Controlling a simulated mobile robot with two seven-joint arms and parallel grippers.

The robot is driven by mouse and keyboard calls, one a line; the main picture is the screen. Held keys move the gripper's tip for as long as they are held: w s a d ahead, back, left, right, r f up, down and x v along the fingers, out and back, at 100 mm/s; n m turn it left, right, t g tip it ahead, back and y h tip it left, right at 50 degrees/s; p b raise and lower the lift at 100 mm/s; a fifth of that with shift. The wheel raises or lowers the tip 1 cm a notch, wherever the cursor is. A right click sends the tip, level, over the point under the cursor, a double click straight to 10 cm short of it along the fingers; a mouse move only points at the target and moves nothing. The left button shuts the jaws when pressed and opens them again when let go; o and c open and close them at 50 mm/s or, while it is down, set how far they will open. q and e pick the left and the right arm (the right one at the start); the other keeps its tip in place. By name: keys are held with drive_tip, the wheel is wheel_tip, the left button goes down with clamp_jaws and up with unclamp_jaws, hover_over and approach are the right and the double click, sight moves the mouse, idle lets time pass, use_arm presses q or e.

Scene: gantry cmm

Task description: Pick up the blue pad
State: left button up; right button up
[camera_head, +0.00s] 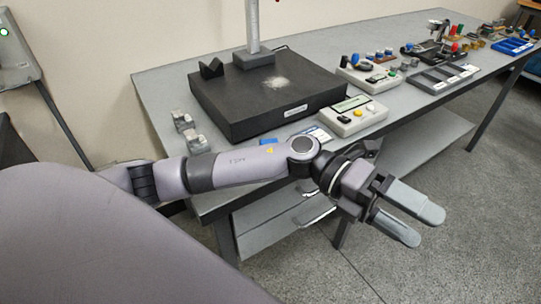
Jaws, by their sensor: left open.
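A small blue item (268,141), which may be the blue pad, shows just above my left forearm, on the table in front of the black plate. My arm hides part of it, so its full shape cannot be told. My left gripper (418,226) is open and empty. Its two grey fingers point to the lower right, out past the table's front edge and over the floor, well to the right of the blue item. My right gripper is not in view.
The grey table (166,88) bears a black plate (262,96) with a post, a control box with buttons (352,118), a second box (369,77) and a dark tray (441,78). Small grey blocks (190,132) stand at the left. Drawers (270,225) are below; open floor lies right.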

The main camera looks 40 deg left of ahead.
use_arm(q)
drive_tip(key=w+a+f+m+g+y+b, duration=0.1)
drive_tip(key=w+a+f+m+y+b, duration=0.1)
drive_tip(key=a+f+m+y, duration=0.35)
drive_tip(key=w+a+r+t+y, duration=0.1)
drive_tip(key=a+y, duration=0.3)
drive_tip(key=a, duration=0.4)
drive_tip(key=w+a+r+t+y+b, duration=0.1)
drive_tip(key=w+a+r+y, duration=0.1)
drive_tip(key=a, duration=0.6)
drive_tip(key=w+a+r+n+t+y+b, duration=0.1)
drive_tip(key=w+a+r+y, duration=0.1)
drive_tip(key=a+y, duration=0.4)
drive_tip(key=shift+w+a+r, duration=0.1)
drive_tip(key=shift+w+a, duration=0.65)
drive_tip(key=shift+a, duration=0.35)
drive_tip(key=shift+a+f, duration=0.2)
wheel_tip(320, 180, down, 6)
drive_tip(key=shift+d+f, duration=0.1)
drive_tip(key=shift+f, duration=0.1)
drive_tip(key=c, duration=1.2)
drive_tip(key=shift+c, duration=0.2)
wheel_tip(320, 180, up, 20)
drive_tip(key=p, duration=0.1)
